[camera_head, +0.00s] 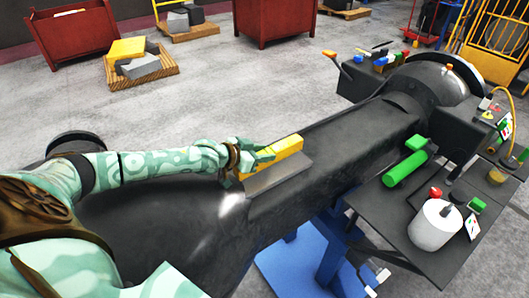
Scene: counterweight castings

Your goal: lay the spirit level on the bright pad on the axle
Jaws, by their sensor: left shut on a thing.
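A yellow spirit level (277,152) is in my left gripper (256,158), which is shut on its near left end. The level lies over the back edge of a flat grey pad (280,178) on top of the dark axle (350,142). The pad's front part shows bare. I cannot tell whether the level touches the pad or hovers just above it. The gripper's fingertips are partly hidden against the level. My right gripper is not in view.
A dark side table (405,228) at the right carries a green cylinder (405,170), a white roll (435,225) and small items. A blue stand (305,255) is under the axle. Red bins (75,45) and loaded pallets (140,75) stand on the floor behind.

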